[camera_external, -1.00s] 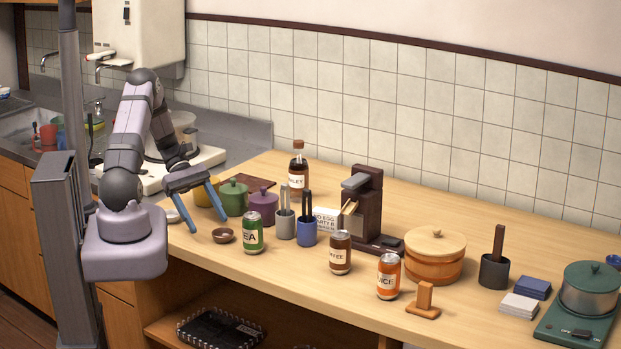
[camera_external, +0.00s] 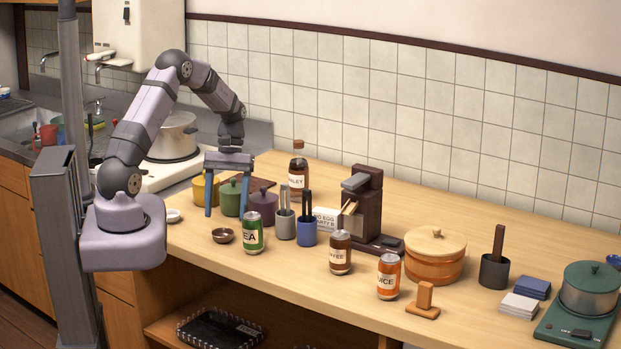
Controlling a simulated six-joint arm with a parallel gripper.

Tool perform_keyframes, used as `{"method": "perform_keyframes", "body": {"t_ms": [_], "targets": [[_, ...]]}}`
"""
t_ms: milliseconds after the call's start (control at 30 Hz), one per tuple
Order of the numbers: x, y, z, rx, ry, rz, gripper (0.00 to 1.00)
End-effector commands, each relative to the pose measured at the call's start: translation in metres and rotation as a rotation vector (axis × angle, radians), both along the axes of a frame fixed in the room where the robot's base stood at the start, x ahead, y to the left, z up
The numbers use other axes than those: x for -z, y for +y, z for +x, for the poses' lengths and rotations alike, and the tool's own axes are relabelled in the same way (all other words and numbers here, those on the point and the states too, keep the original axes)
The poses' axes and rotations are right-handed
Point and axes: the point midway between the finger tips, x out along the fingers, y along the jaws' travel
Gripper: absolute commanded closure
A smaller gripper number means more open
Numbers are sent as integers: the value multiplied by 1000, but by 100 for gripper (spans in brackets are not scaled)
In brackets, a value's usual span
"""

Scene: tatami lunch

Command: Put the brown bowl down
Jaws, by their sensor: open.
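The small brown bowl (camera_external: 223,236) stands upright on the wooden counter near its front left edge, just left of the green tea can (camera_external: 253,233). My gripper (camera_external: 228,212) is open and empty, its two blue fingers pointing down. In the picture it is above and behind the bowl, in front of the lidded pots. The fingers appear apart from the bowl.
Yellow, green (camera_external: 232,198) and purple (camera_external: 262,208) lidded pots stand close around my gripper. A small white dish (camera_external: 173,216) is to the left. Grey (camera_external: 285,225) and blue (camera_external: 307,232) holders stand right of the tea can.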

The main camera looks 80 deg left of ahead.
Motion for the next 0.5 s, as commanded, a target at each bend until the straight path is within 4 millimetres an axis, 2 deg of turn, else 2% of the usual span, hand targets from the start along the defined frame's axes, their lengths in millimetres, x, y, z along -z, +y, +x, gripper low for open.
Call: {"method": "perform_keyframes", "body": {"t_ms": [233,500], "targets": [[7,-2,-2,-1,1,-2,33],[38,-11,-10,0,1,-4,33]]}}
